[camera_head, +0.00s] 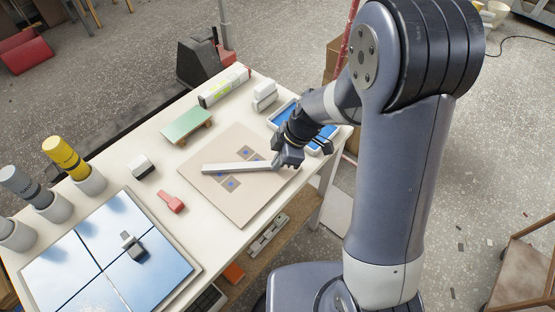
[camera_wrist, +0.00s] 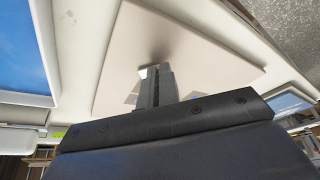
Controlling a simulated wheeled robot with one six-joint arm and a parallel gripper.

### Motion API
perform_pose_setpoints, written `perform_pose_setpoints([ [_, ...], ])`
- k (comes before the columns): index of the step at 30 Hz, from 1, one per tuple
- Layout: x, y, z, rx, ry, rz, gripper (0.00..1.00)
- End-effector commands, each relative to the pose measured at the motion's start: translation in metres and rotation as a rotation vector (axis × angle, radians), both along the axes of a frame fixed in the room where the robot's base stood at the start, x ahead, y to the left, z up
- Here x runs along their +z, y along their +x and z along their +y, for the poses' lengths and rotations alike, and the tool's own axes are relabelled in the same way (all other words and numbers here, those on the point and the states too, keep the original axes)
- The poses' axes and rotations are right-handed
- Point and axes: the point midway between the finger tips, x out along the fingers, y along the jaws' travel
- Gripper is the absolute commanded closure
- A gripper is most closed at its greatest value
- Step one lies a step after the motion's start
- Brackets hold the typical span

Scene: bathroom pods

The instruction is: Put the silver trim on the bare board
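The silver trim (camera_head: 235,167) is a long, pale grey bar. In the head view it lies across the middle of the bare board, a square beige panel (camera_head: 240,208); whether it touches the board I cannot tell. The board carries grey square patches with blue dots (camera_head: 232,184), partly hidden by the trim. My gripper (camera_head: 281,161) is at the trim's right end and seems shut on it. In the wrist view my gripper (camera_wrist: 155,72) has its fingers close together, with a small white piece at the tip, over the board (camera_wrist: 195,50). The trim's length is not clear there.
A tiled panel (camera_head: 60,265) holds a black tool. A red tool (camera_head: 170,201) and a black-and-white block (camera_head: 141,166) lie left of the board. A green plate (camera_head: 187,124), white blocks (camera_head: 264,95) and a blue tray (camera_head: 278,117) stand behind. Cups with tubes (camera_head: 65,157) line the left.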

Motion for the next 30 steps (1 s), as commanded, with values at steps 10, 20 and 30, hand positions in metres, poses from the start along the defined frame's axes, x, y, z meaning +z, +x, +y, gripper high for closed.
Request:
perform_pose_setpoints([
  [10, -0.0034, 0.0003, 0.0001, 0.0, 0.0, -0.001, 1.0],
  [20, -0.0019, 0.0002, 0.0001, 0.0, 0.0, -0.001, 0.76],
  [30, 0.0037, 0.0008, -0.0009, -0.001, 0.001, -0.003, 0.76],
])
